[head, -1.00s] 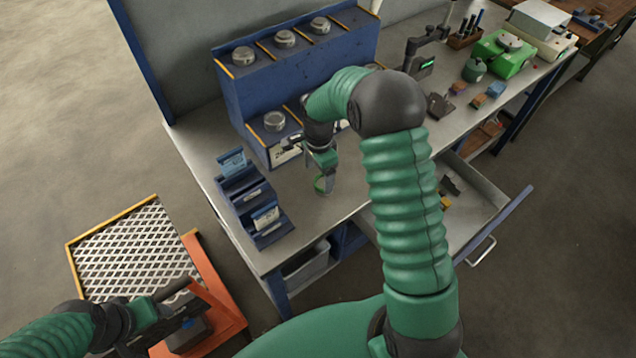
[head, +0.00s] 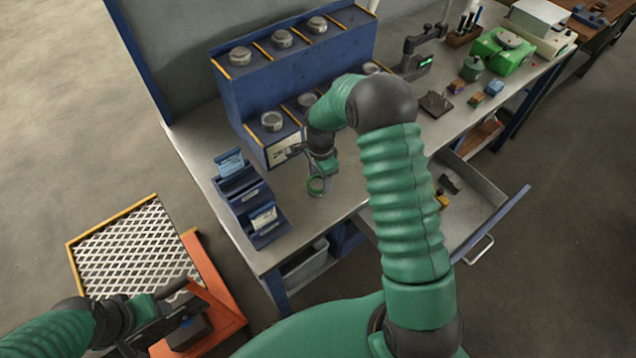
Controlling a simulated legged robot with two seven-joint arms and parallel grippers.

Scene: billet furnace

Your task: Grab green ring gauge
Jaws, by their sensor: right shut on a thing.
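The green ring gauge (head: 317,187) is a small ring with a green face, at the tips of my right gripper (head: 320,176). My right gripper points down over the workbench, in front of the blue rack, and is shut on the ring. I cannot tell whether the ring touches the bench top. My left gripper (head: 185,312) is at the lower left, over the orange cart; its fingers are too unclear to tell open from shut.
A blue stepped rack (head: 290,85) with several metal ring gauges stands behind my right gripper. A blue card holder (head: 250,205) is to its left. An open drawer (head: 470,205) sticks out at the front right. The bench top (head: 345,190) beside the ring is clear.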

